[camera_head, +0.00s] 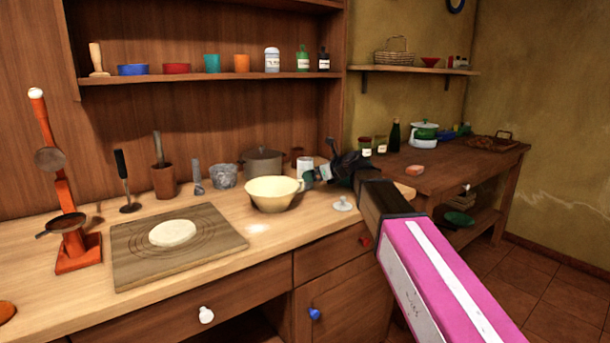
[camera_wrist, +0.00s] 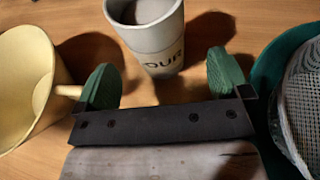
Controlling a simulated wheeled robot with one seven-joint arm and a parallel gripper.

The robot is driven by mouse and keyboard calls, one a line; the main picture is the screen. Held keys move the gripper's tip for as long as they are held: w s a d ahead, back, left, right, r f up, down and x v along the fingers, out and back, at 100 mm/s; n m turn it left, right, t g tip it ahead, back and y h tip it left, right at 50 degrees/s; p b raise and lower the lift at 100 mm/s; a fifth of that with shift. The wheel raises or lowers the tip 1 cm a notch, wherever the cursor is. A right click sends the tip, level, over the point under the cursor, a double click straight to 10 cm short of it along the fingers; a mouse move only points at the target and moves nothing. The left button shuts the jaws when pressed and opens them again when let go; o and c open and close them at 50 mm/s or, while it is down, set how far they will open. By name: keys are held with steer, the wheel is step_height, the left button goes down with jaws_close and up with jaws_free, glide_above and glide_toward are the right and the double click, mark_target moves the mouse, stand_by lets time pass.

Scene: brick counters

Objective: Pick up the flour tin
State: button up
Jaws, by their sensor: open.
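The flour tin (camera_wrist: 152,42) is a pale grey-white cylinder, open at the top, with "OUR" legible on its front. It stands upright on the wooden counter, and in the head view it shows small (camera_head: 304,163) behind the cream bowl. My gripper (camera_wrist: 164,80) is open, with its two green finger pads apart and empty. The tin lies just beyond the fingertips, roughly between them in the picture. In the head view my gripper (camera_head: 314,176) is low over the counter, beside the bowl and partly in front of the tin.
The cream bowl (camera_head: 272,193) is close on the left, also in the wrist view (camera_wrist: 22,85). A green-rimmed mesh item (camera_wrist: 268,95) is close on the right. A grey pot (camera_head: 262,163) stands behind the bowl. A white lid-like piece (camera_head: 342,204) lies near the counter's front edge.

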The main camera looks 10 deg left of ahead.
steer(key=shift+f+x, duration=0.25)
steer(key=shift+x, duration=2.4)
steer(key=shift+s, duration=0.2)
steer(key=c, duration=1.2)
